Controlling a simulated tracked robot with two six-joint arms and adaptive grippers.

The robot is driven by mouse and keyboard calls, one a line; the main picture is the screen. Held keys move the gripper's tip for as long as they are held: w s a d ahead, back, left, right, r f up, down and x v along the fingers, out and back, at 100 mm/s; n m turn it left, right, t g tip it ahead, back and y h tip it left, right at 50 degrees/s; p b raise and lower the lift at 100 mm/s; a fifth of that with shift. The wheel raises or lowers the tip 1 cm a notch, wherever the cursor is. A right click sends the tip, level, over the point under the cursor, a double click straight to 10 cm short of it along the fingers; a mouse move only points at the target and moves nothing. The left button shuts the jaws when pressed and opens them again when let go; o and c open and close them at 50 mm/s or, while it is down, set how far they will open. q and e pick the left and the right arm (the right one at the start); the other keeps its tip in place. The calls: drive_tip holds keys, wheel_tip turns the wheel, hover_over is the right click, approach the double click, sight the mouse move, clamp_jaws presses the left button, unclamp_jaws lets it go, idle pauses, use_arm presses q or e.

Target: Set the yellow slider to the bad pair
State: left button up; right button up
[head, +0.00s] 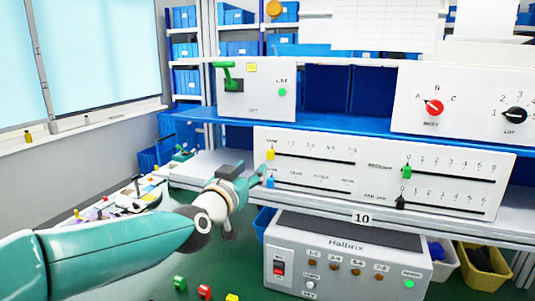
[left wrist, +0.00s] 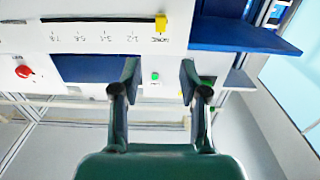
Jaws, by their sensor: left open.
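The yellow slider (head: 270,153) sits at the left end of the upper left slot on the white slider panel (head: 310,200), by the mark that looks like NONE. In the upside-down left wrist view, the yellow slider (left wrist: 161,22) shows at the slot's right end beside the pair marks. My left gripper (head: 257,174) is in front of the panel's left edge, below the yellow slider and close to the blue slider (head: 270,182). In the wrist view my left gripper (left wrist: 160,80) has its fingers spread with nothing between them. My right gripper is out of view.
The Halbrix box (head: 345,250) below has a red switch (head: 279,267), several dull brown pair lamps (head: 335,266) and a lit green lamp (head: 409,283). No pair lamp clearly stands out. Green (head: 406,171) and black (head: 400,202) sliders sit on the panel's right half.

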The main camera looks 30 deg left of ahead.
sight(269, 152)
use_arm(q)
drive_tip(key=p+x, duration=0.3)
drive_tip(key=x, duration=0.9)
drive_tip(key=shift+f, duration=0.15)
drive_tip(key=shift+s, duration=0.1)
clamp_jaws()
